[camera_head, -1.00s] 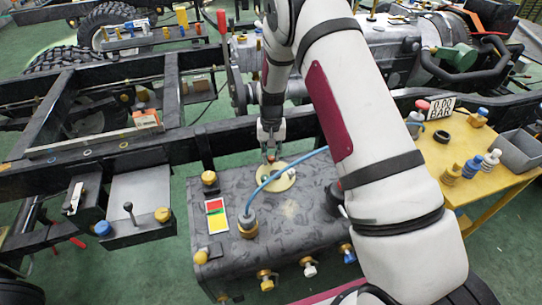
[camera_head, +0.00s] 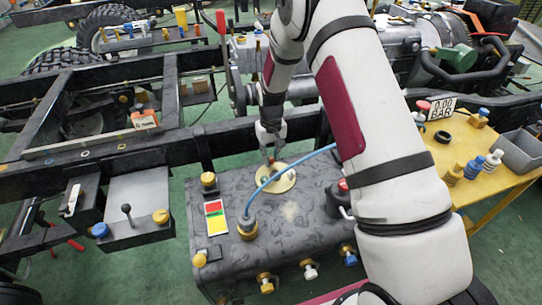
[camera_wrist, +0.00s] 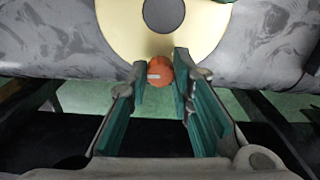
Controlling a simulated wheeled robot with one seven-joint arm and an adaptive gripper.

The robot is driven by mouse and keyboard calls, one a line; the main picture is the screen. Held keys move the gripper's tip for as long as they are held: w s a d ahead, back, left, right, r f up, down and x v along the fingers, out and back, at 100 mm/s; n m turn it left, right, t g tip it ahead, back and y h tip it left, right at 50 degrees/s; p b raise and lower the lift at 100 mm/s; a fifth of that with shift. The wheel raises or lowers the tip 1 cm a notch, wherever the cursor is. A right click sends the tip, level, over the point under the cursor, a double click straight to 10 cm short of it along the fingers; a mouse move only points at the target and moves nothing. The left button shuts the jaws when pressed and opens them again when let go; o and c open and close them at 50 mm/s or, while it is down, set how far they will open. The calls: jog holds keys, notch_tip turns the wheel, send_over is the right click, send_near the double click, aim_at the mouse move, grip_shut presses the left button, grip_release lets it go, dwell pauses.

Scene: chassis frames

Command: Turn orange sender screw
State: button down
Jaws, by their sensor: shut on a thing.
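The orange sender screw (camera_wrist: 158,72) is a small round knob with a pale mark on its face, at the near edge of the cream sender disc (camera_wrist: 112,22). In the wrist view my gripper (camera_wrist: 160,75) has its green-padded fingers on either side of the screw, shut on it. The screw is mostly hidden by the fingertips there.
A blue hose (camera_head: 300,160) arcs over the disc from a fitting on the tank. The black frame rail (camera_head: 100,165) runs just behind the tank. A yellow table (camera_head: 485,195) with fittings and a grey bin stands at right. Green floor lies between.

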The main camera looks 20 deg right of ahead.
aim_at(271, 158)
jog(key=shift+a, duration=0.1)
jog(key=c, duration=1.4)
grip_release()
jog(key=shift+r, duration=0.1)
notch_tip(271, 158, up, 12)
jog(key=shift+f, duration=0.1)
